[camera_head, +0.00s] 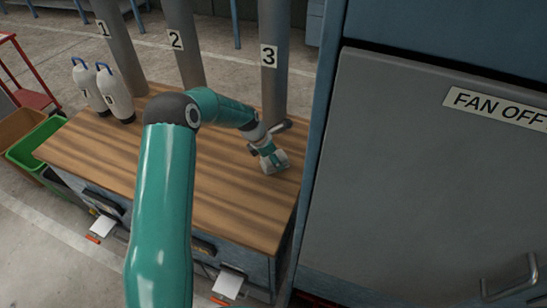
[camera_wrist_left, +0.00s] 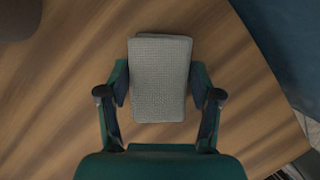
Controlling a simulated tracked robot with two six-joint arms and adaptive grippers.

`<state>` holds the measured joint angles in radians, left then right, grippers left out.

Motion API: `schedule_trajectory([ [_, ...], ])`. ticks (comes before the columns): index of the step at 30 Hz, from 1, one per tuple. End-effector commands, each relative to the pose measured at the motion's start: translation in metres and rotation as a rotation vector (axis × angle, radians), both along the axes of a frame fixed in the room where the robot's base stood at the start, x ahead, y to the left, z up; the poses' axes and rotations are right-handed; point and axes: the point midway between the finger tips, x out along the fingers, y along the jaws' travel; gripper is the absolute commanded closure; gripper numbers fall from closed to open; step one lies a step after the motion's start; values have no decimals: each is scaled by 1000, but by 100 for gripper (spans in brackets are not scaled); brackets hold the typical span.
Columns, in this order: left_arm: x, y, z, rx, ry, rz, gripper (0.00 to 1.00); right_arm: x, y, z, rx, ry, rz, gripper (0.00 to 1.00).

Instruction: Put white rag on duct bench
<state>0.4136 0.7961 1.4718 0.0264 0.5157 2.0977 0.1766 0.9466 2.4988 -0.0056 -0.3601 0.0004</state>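The white rag (camera_wrist_left: 160,80) is a folded, light grey-white block of textured cloth in the left wrist view. My left gripper (camera_wrist_left: 160,90) has a finger against each long side of it, with no clear gap. In the head view my left gripper (camera_head: 272,162) points down close over the right part of the wooden-topped duct bench (camera_head: 150,155), near the duct marked 3. Whether the rag touches the bench top cannot be told. My right gripper is not in view.
Grey ducts marked 1 (camera_head: 118,50), 2 (camera_head: 183,45) and 3 (camera_head: 273,70) stand along the bench's back. Two white bottles (camera_head: 115,95) stand at its back left. A grey FAN OFF cabinet (camera_head: 430,170) is at right. The bench's middle is bare.

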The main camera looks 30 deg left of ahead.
Motion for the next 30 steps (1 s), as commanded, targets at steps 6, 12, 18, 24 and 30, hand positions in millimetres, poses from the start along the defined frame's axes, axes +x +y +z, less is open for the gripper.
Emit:
schedule_trajectory([
  [6, 0, 0, 0, 0, 0, 0, 13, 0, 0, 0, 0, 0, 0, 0],
  [12, 0, 0, 1, 0, 0, 0, 13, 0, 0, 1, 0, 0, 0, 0],
  [18, -3, 4, 13, 2, -4, 2, 13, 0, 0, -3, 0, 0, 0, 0],
  [24, -15, 11, 45, 3, -5, 3, 13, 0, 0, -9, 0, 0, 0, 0],
  [30, -28, 19, 82, 1, -4, 2, 13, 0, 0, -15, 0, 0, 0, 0],
])
